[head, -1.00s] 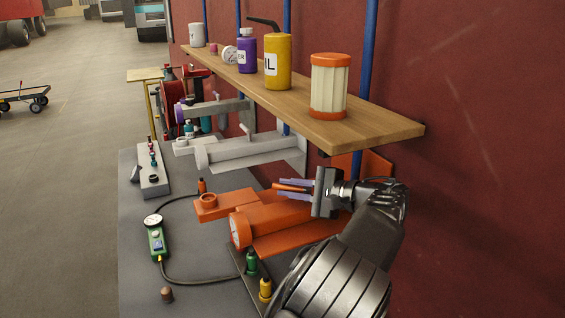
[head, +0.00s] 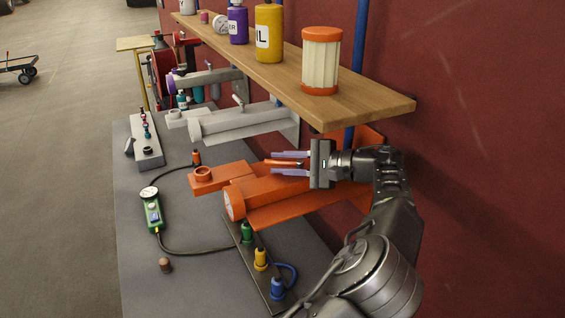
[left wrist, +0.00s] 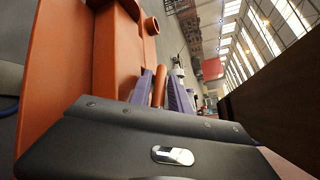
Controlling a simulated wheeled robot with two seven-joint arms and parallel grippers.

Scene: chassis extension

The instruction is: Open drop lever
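The drop lever (head: 284,162) is a thin orange bar on the orange unit (head: 262,192), which has a round white-faced end. My left gripper (head: 290,163) is at the lever, its two purple fingers on either side of it. In the left wrist view the lever (left wrist: 159,86) stands between the fingers of the left gripper (left wrist: 162,92). The fingers are apart; I cannot tell whether either one touches the lever. The lever's base is partly hidden. My right gripper is not in view.
A wooden shelf (head: 360,108) with a filter (head: 321,62) and bottles hangs above the unit. Grey units (head: 240,122) stand behind. A green gauge device (head: 152,212) and a plate with coloured connectors (head: 260,258) lie on the grey table (head: 190,285). The red wall is close at right.

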